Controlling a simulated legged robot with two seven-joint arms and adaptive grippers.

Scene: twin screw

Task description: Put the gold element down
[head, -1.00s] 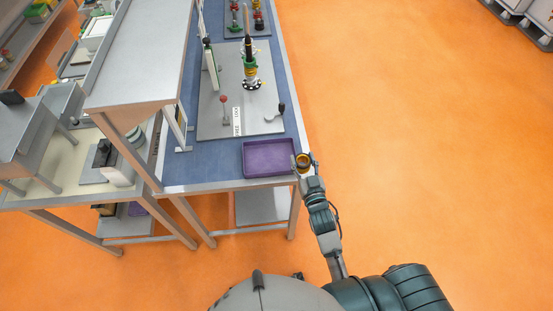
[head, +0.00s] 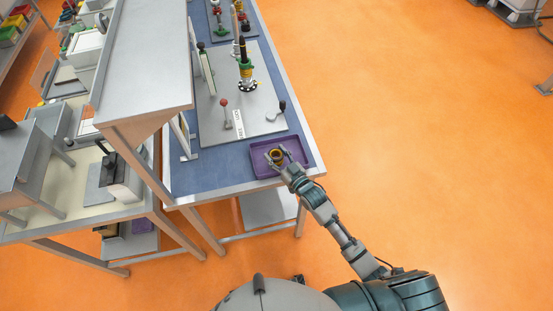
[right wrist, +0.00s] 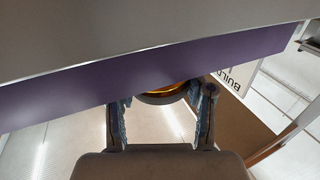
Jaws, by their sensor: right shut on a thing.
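The gold element (head: 276,156) is a gold ring with a dark opening. My right gripper (head: 279,158) is shut on it, over the purple tray (head: 258,174) at the near end of the blue bench. The head view does not settle whether the ring touches the tray floor. My left gripper is not in view.
A grey board (head: 212,112) with a red-knobbed lever (head: 224,103) and a dark-handled crank (head: 281,108) lies behind the tray. A column of stacked elements (head: 246,72) stands on it. A raised metal shelf (head: 150,65) flanks the bench on the left.

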